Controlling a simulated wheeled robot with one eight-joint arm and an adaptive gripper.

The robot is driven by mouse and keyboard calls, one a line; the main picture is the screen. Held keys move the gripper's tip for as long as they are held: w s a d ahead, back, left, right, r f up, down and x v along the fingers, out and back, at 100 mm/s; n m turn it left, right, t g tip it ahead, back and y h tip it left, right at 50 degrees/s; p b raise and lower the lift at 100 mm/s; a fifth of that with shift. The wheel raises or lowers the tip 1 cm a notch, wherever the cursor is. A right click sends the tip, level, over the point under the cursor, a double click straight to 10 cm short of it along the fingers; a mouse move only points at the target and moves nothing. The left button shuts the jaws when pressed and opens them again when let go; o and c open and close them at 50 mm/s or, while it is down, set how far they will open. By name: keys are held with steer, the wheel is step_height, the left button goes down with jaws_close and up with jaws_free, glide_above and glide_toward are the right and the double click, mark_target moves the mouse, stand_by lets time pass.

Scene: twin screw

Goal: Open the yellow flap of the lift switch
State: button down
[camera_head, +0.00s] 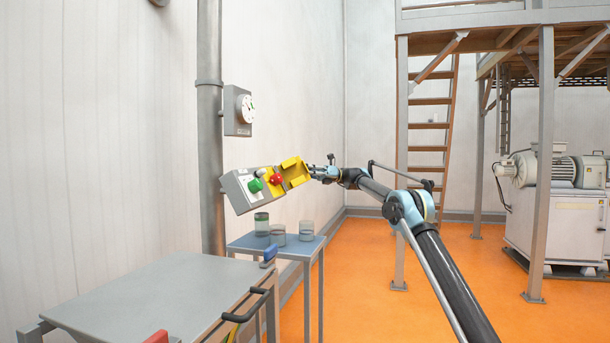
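The lift switch (239,190) is a grey box fixed at the pole on the left wall, tilted in the picture. It carries a green button (255,186) and a red knob (276,180) on a yellow base. The yellow flap (296,174) stands swung out to the right of the red knob, with its hollow inner side showing and the knob uncovered. My gripper (316,172) is at the flap's right edge, touching it or very close. The fingers are too small to tell whether they are open or shut.
A grey box with a round dial (238,110) hangs on the pole (209,130) above the switch. Below, a small blue-grey table (293,250) holds several glass jars (306,231). A grey metal table (150,300) fills the lower left. Orange floor (370,280) lies open to the right.

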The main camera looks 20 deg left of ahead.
steer(key=c, duration=1.7)
jaws_free()
steer(key=shift+s+a+f, duration=0.25)
steer(key=shift+f, duration=0.15)
steer(key=shift+r+v, duration=0.15)
steer(key=shift+v, duration=1.9)
steer(key=shift+r+v, duration=0.2)
steer(key=shift+v, duration=1.8)
steer(key=shift+w+r, duration=0.1)
steer(key=shift+w, duration=0.1)
